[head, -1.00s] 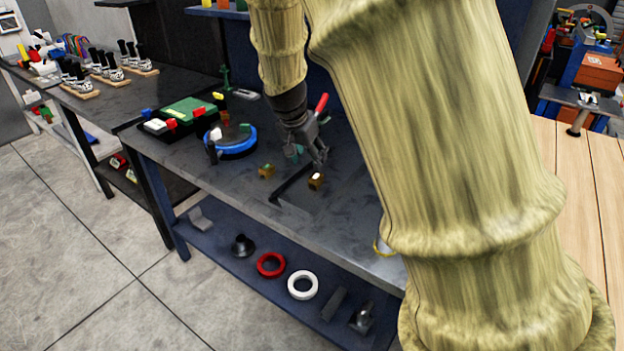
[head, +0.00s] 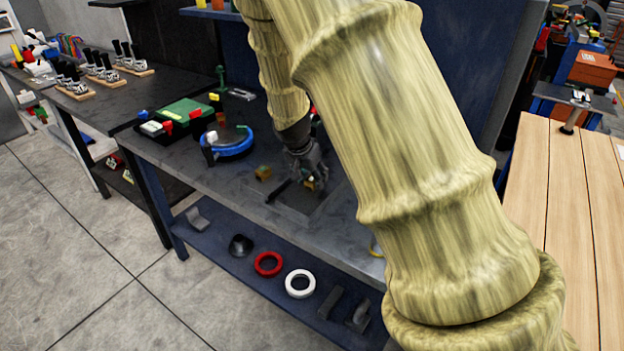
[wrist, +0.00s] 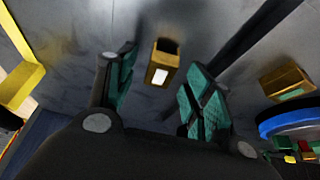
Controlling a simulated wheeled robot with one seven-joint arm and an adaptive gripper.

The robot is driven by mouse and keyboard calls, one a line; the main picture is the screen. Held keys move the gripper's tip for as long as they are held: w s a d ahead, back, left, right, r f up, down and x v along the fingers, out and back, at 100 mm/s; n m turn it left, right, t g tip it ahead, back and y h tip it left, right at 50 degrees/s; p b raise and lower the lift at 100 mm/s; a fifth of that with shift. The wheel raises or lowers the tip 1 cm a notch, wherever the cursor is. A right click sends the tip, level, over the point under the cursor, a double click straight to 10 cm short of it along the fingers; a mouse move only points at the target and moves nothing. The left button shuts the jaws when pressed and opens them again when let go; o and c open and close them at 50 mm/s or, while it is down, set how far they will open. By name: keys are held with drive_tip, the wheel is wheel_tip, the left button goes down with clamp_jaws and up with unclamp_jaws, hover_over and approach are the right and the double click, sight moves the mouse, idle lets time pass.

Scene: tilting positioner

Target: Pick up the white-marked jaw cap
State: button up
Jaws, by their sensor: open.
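The white-marked jaw cap (wrist: 162,62) is a small brass-coloured block with a white patch on its near face. In the wrist view it sits on the bench, ahead of and between the open fingers of my gripper (wrist: 160,100), touching neither as far as I see. In the head view the cap (head: 309,185) shows just below my gripper (head: 306,172), which partly covers it. A second brass block (head: 263,173) stands to its left, and it also shows in the wrist view (wrist: 287,82) at the right, with a green mark.
A dark bar (wrist: 240,45) lies between the two blocks. A blue-rimmed round positioner (head: 230,142) stands left on the bench (head: 215,178). A green-topped case (head: 187,111) is behind it. A yellow object (wrist: 20,85) is at the wrist view's left. Rings lie on the lower shelf.

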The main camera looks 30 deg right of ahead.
drive_tip(key=shift+d+f, duration=0.15)
drive_tip(key=shift+f, duration=0.2)
drive_tip(key=shift+c, duration=0.4)
drive_tip(key=c, duration=1)
clamp_jaws()
drive_tip(key=shift+w+r, duration=0.1)
drive_tip(key=shift+r, duration=0.1)
